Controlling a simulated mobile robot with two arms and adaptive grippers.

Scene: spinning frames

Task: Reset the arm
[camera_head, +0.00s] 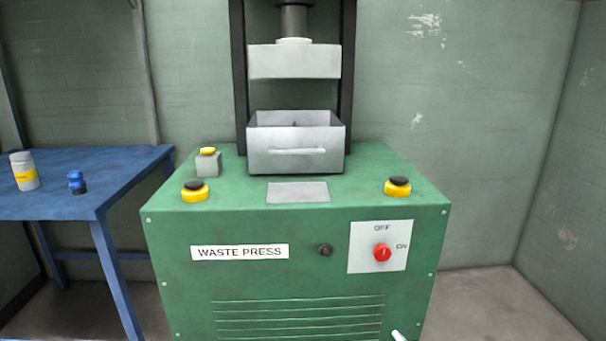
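No gripper shows clearly in the head view. A small pale piece (398,336) at the bottom edge, right of centre, is cut off, and I cannot tell what it is. The green waste press (220,225) stands in the middle. Its grey metal box (296,160) with a front handle sits on top, under the raised press plate (294,62). A red knob (382,252) sits on the white OFF/ON panel (362,262) at the front right.
Black-and-yellow buttons stand on the press top at left (195,191) and right (398,187). A grey box with a yellow button (208,162) is at the back left. A blue table (110,170) at left holds a white jar (24,171) and a small blue item (77,182).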

